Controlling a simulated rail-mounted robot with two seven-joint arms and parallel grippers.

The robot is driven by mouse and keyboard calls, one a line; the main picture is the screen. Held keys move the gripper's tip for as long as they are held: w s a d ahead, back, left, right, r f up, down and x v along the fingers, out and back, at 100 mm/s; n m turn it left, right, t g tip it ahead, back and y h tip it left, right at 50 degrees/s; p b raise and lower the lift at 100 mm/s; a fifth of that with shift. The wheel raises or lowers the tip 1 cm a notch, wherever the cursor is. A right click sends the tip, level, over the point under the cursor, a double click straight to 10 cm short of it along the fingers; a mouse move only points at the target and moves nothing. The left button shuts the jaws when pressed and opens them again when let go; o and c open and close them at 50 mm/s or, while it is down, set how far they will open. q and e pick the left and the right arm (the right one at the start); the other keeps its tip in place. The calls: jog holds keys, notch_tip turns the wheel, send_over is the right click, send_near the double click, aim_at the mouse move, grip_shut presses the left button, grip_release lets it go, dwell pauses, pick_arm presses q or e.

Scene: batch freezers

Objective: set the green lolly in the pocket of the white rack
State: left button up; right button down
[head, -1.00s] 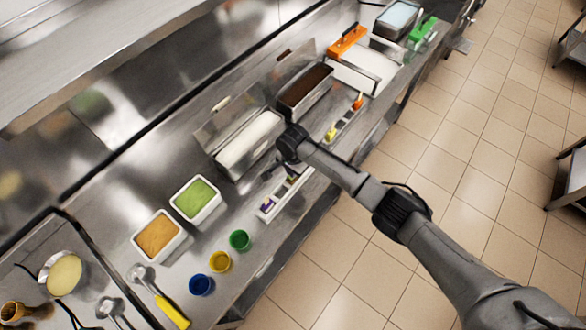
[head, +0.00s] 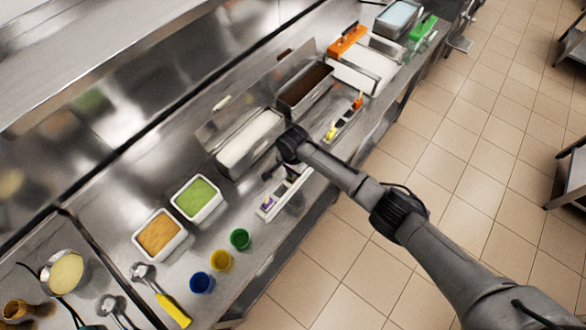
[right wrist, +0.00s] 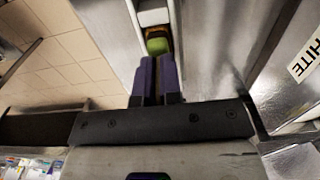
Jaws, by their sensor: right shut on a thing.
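The white rack (head: 264,215) is a long narrow strip along the counter's front edge, with coloured lollies in it, and my right arm hides its middle. My right gripper (right wrist: 157,68) has its two purple-faced fingers close together. The green lolly (right wrist: 158,46) shows as a small green piece right at their tips, and the gripper is shut on it. A white part, probably the rack, shows just beyond it in the right wrist view (right wrist: 152,16). The pocket itself is not clear. In the head view my right wrist is above the rack. My left gripper is not in view.
Steel tubs with white (head: 250,140) and brown (head: 305,90) contents stand behind the rack. White tubs of green (head: 197,197) and orange (head: 158,235) stand to the left. Green (head: 240,239), yellow (head: 220,260) and blue (head: 201,283) cups stand near the front edge.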

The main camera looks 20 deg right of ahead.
jog(key=c, duration=1.2)
grip_release()
jog(key=shift+r, duration=0.1)
jog(key=shift+r, duration=0.4)
notch_tip(320, 180, up, 11)
jog(key=shift+r, duration=0.9)
